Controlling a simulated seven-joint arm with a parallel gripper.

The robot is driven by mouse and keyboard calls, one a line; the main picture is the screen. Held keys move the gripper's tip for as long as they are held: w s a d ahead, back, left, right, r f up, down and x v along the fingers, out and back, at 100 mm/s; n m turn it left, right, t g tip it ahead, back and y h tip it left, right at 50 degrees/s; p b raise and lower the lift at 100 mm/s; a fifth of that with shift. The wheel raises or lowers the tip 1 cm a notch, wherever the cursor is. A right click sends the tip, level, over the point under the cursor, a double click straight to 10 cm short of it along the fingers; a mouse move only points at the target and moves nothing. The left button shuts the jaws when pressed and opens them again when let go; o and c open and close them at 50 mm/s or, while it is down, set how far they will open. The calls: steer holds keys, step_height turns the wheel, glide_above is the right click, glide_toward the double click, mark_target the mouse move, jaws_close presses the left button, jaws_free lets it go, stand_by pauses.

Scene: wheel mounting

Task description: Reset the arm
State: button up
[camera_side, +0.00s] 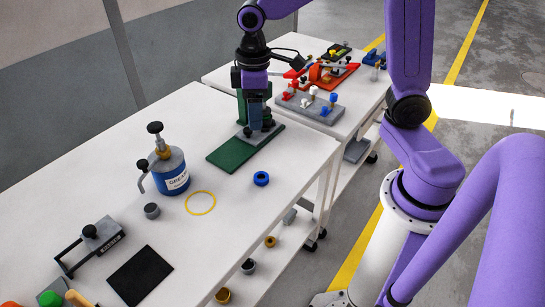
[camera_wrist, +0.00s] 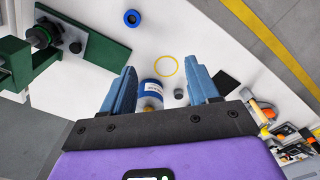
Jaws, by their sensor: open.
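My gripper (camera_side: 257,123) hangs with its blue fingers pointing down over the white table, close to the green fixture (camera_side: 228,154). In the wrist view my gripper (camera_wrist: 161,66) shows its two blue fingers spread wide apart, with nothing held between them. The green fixture also shows at the left of the wrist view (camera_wrist: 100,48), with a dark hub and bolt on it. A blue ring (camera_side: 261,179) lies on the table to the right of the fixture. Part of the fixture is hidden behind my gripper in the side view.
A blue grease can (camera_side: 171,176), a grey cup (camera_side: 152,211), a yellow circle (camera_side: 201,203) and a black mat (camera_side: 140,275) are on the table. A second table behind holds a grey block (camera_side: 309,107) with pegs and a red fixture (camera_side: 323,74). Bare tabletop surrounds the blue ring.

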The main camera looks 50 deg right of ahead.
steer(key=s+d+n, duration=0.2)
steer(key=s+n, duration=0.2)
steer(key=s, duration=1.7)
steer(key=shift+s+f, duration=0.15)
steer(key=shift+f, duration=0.2)
